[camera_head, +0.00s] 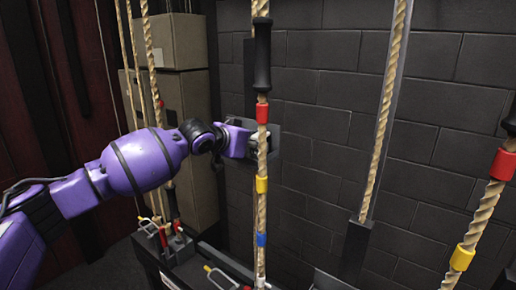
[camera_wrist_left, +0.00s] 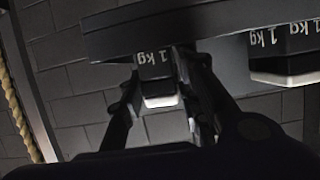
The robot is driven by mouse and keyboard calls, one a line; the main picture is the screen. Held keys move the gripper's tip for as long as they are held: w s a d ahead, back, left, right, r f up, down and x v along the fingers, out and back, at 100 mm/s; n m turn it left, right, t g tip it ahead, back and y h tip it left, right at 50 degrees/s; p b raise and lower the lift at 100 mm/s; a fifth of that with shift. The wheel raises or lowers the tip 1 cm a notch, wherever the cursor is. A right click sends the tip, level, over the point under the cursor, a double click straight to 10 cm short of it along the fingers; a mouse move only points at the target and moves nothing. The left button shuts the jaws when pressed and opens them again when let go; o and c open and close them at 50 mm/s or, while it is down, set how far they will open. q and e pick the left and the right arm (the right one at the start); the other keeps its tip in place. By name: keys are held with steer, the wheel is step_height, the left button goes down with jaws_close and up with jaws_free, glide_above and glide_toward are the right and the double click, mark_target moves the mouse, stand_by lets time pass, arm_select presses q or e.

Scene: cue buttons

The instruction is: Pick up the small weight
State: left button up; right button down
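My left gripper (camera_head: 252,140) reaches in from the left and sits behind a hanging rope, close to a grey plate on the brick wall. The left wrist view shows its two dark fingers (camera_wrist_left: 162,95) on either side of a small dark weight (camera_wrist_left: 155,68) marked "1 kg", with a pale lower end. The fingers cover the weight's sides, and I cannot tell whether they press on it. A second weight (camera_wrist_left: 284,42) marked "1 kg" is to the right. My right gripper is not in view.
A rope (camera_head: 262,205) with red, yellow and blue bands hangs right in front of the gripper. More ropes hang at the left and right (camera_head: 481,220). Stacked boxes (camera_head: 180,42) stand behind the arm. A lever rack (camera_head: 180,250) is below. The brick wall closes the back.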

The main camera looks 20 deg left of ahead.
arm_select(q)
jaws_close()
steer(key=shift+r, duration=0.2)
